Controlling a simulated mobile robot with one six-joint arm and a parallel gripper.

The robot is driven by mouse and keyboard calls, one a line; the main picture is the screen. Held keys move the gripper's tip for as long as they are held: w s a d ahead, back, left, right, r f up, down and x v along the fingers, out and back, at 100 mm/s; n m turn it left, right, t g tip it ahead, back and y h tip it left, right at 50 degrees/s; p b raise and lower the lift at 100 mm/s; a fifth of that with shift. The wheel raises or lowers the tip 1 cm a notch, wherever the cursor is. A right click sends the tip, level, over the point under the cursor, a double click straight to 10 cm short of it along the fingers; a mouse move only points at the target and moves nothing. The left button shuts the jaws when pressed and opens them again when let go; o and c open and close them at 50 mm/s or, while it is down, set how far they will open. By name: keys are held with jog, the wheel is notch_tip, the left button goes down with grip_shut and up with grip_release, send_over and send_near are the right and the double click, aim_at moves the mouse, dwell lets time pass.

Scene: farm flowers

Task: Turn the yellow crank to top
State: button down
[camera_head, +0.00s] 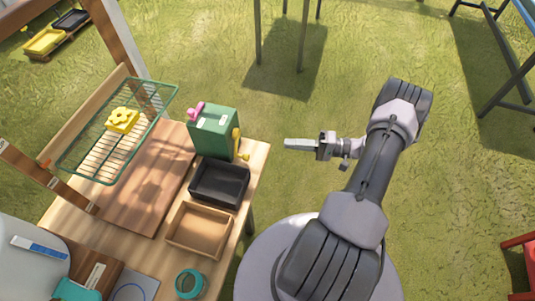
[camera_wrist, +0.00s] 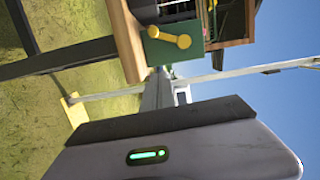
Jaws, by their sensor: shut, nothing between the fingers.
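The yellow crank (camera_head: 237,145) is on the right side of a green box (camera_head: 213,132) at the table's right edge. Its handle end points down toward the table in the head view. In the wrist view, the crank (camera_wrist: 169,36) lies nearly level across the green box face (camera_wrist: 178,47), with a round end at each side; this view looks turned on its side. My gripper (camera_head: 288,144) is shut and empty, level, pointing left toward the box. A clear gap of grass lies between its tip and the crank. Nothing touches the crank.
A black tray (camera_head: 219,199) and a wooden tray (camera_head: 200,252) stand in front of the box. A wire basket (camera_head: 88,178) with a yellow flower-shaped piece (camera_head: 122,119) stands left.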

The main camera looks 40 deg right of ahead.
aim_at(258, 159)
jog(key=b+x, duration=0.1)
jog(key=x, duration=0.9)
jog(key=shift+w+a+f+b, duration=0.1)
jog(key=shift+f+b, duration=0.05)
jog(key=shift+b, duration=0.2)
jog(key=shift+s+a, duration=1.25)
jog(key=shift+a, duration=0.2)
jog(key=shift+s+a+m, duration=0.2)
jog(key=shift+m, duration=0.3)
